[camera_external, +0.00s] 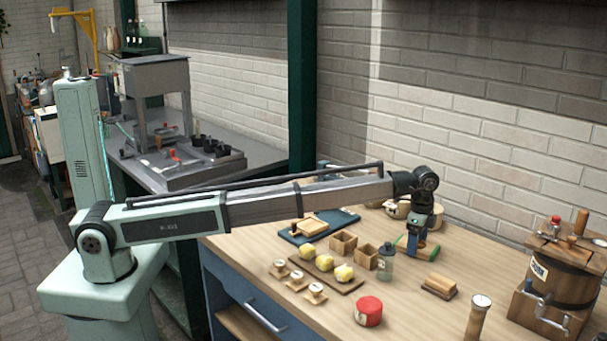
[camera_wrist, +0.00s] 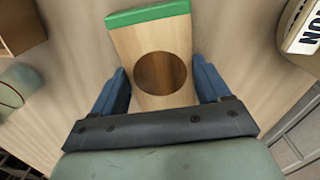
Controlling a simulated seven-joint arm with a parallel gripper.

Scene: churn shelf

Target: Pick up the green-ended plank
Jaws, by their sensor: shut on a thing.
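The green-ended plank (camera_wrist: 150,45) is pale wood with a bright green end and a dark round spot in its middle. In the outside view the plank (camera_external: 431,252) shows only in small parts around my fingers, at the table's back middle. My gripper (camera_wrist: 161,72) has its blue fingers along the plank's two long sides and is shut on it. In the outside view my gripper (camera_external: 416,250) points down. The plank's near end is hidden by the gripper body. I cannot tell whether the plank touches the table.
A grey-green bottle (camera_external: 386,262) stands close left of my gripper. Wooden boxes (camera_external: 343,243) and a board of yellow lumps (camera_external: 324,268) lie farther left. A wooden brush or block (camera_external: 439,287) lies in front, a red tin (camera_external: 368,311) nearer. A wooden churn (camera_external: 562,275) stands right.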

